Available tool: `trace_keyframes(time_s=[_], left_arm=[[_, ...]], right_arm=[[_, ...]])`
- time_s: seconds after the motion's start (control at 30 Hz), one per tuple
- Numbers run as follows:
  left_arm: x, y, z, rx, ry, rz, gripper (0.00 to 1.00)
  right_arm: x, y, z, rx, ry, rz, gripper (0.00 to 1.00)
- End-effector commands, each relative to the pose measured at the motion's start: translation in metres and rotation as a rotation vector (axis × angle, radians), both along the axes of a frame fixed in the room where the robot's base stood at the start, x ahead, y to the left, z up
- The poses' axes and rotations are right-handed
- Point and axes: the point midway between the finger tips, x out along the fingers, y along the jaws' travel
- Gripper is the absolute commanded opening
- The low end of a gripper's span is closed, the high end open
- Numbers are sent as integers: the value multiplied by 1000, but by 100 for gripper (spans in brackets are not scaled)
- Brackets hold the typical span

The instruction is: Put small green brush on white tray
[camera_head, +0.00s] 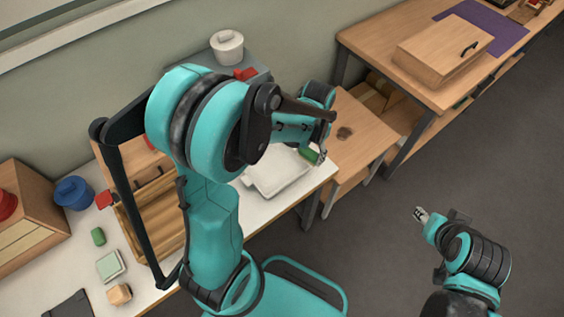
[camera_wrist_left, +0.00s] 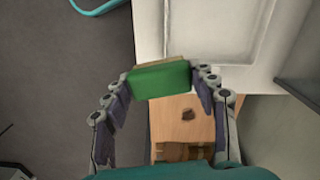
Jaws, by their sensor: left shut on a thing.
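The small green brush (camera_head: 309,155) is held in my left gripper (camera_head: 318,153), near the right side of the white tray (camera_head: 268,181). In the left wrist view the green brush (camera_wrist_left: 160,81), with a tan strip along its far edge, sits between the two fingertips. The white tray (camera_wrist_left: 222,45) shows just beyond it and to the right. The brush appears to be above the table; its exact height over the tray cannot be told. My right gripper (camera_head: 421,214) is over the floor at right, too small to judge its fingers.
The white table (camera_head: 142,296) carries a green piece (camera_head: 98,236), a pale green block (camera_head: 111,265), a blue pot (camera_head: 74,192) and a wooden box at left. A lower wooden surface (camera_head: 360,145) adjoins at right. A white lidded pot (camera_head: 227,47) stands behind.

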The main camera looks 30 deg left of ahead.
Motion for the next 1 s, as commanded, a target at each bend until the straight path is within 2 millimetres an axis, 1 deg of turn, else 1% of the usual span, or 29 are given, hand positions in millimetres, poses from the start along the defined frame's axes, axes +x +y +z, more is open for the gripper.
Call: trace_keyframes(time_s=[0.03, 0.13, 0.23, 0.33, 0.5, 0.6, 0.7, 0.87, 0.97, 1.0], left_arm=[[-5, -2, -1, 0, 0, -67, 31], [-10, -3, -2, 0, 1, -169, 31], [-9, 8, -15, 0, 1, -201, 31], [-4, 30, -34, 0, 1, -197, 31], [5, 70, -58, 0, 0, -195, 31], [9, 89, -69, 0, 0, -198, 31], [12, 102, -76, 0, 0, -199, 31], [13, 109, -82, 0, 0, -200, 31], [13, 109, -93, 0, 1, -201, 31], [13, 109, -100, 0, 1, -201, 31]], right_arm=[[0, 0, -9, 0, 0, 0, 40], [0, 0, -18, 0, 0, 0, 40], [0, 0, -30, 0, 0, 0, 40], [0, 0, -42, 0, 0, 0, 40], [0, 0, -56, 0, 0, 0, 40], [0, 0, -61, 0, 0, 0, 40], [0, 0, -65, 0, 0, 0, 40], [0, 0, -68, 0, 0, 0, 40], [0, 0, -74, 0, 0, 0, 40], [0, 0, -77, 0, 0, 0, 40]])
